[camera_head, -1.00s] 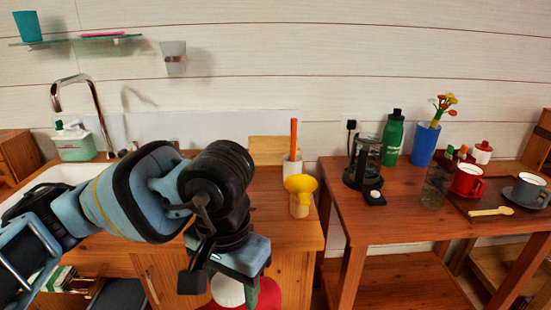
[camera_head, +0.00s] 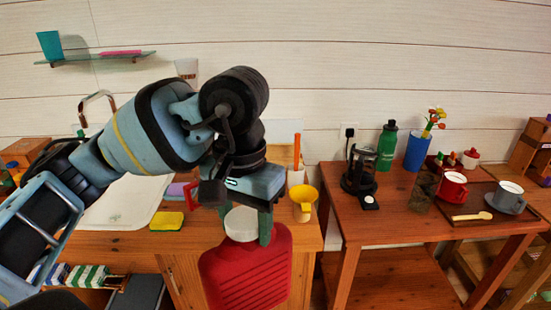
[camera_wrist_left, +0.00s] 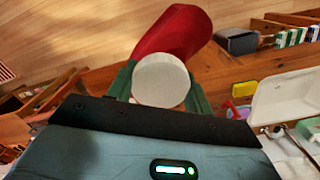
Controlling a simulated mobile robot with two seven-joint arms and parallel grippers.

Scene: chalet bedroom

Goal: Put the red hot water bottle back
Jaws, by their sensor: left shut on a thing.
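The red hot water bottle (camera_head: 247,268) hangs upright in front of the wooden sink counter, with its white cap (camera_head: 241,223) at the top. My left gripper (camera_head: 247,225) is shut on it at the cap and neck, with a green finger on either side. In the left wrist view the white cap (camera_wrist_left: 160,80) sits between the green fingers (camera_wrist_left: 160,88), and the red body (camera_wrist_left: 175,32) extends away below it, over the wooden floor. My right gripper does not show.
The counter holds a sink (camera_head: 122,203), a yellow sponge (camera_head: 166,221) and a yellow funnel (camera_head: 304,196) close to my gripper. The right-hand table (camera_head: 400,218) bears a coffee press (camera_head: 360,170), a green bottle (camera_head: 387,146) and mugs. Boxes (camera_head: 85,276) stand on a low shelf at left.

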